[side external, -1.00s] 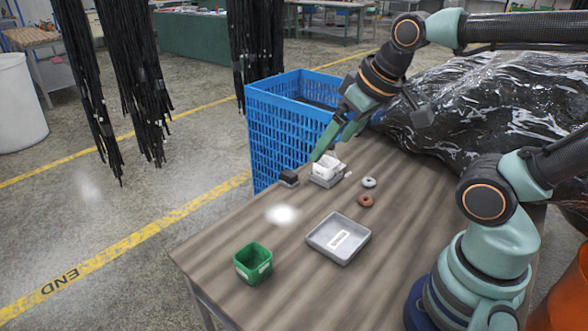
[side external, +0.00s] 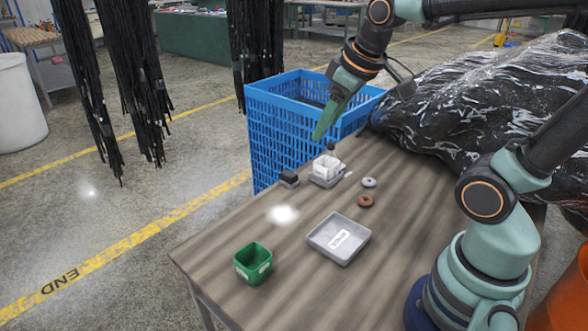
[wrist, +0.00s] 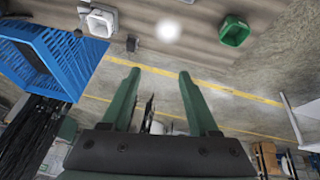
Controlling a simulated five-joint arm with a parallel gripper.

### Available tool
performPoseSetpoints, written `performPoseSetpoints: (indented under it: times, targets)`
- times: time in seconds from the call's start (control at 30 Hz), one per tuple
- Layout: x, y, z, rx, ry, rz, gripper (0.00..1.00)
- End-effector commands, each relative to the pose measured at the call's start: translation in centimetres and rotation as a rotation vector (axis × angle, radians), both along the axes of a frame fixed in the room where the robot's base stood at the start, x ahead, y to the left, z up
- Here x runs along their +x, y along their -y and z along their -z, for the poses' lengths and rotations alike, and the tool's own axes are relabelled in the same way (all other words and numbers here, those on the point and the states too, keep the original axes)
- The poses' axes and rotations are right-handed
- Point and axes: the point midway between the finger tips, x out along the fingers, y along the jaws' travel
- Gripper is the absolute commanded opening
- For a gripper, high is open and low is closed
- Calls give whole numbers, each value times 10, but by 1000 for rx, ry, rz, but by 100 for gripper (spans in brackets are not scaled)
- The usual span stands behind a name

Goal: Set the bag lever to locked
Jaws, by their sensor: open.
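A white box-like fixture (side external: 325,167) on a grey base stands near the table's far edge, with a small dark knob (side external: 331,146) behind its top. I take this knob for the bag lever, but its setting is too small to read. In the wrist view the fixture (wrist: 99,22) is at the upper left. My gripper (side external: 319,135) hangs above and slightly left of the fixture, apart from it. In the wrist view its two green fingers (wrist: 158,74) are spread with nothing between them.
A small dark block (side external: 289,178) sits left of the fixture. A blue crate (side external: 275,140) stands behind the table's far edge. Two rings, grey (side external: 369,182) and brown (side external: 365,201), lie to the right. A grey tray (side external: 316,244) and green bin (side external: 240,268) are nearer.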

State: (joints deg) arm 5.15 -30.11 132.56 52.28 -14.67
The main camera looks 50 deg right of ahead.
Motion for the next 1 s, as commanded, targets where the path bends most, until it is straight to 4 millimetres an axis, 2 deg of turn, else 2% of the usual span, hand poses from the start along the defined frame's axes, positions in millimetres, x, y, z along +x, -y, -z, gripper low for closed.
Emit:
performPoseSetpoints:
  times: [0.1, 0.27, 0.5, 0.7, 0.8, 1.0]
  targets:
    - [29, 27, -1, -66, -51, -92, 61]
    - [64, 68, 5, -144, -115, -233, 61]
    - [107, 140, 35, -231, -211, -456, 61]
    - [127, 199, 73, -274, -277, -634, 61]
    - [131, 220, 89, -286, -297, -699, 61]
    - [133, 238, 104, -295, -314, -761, 61]
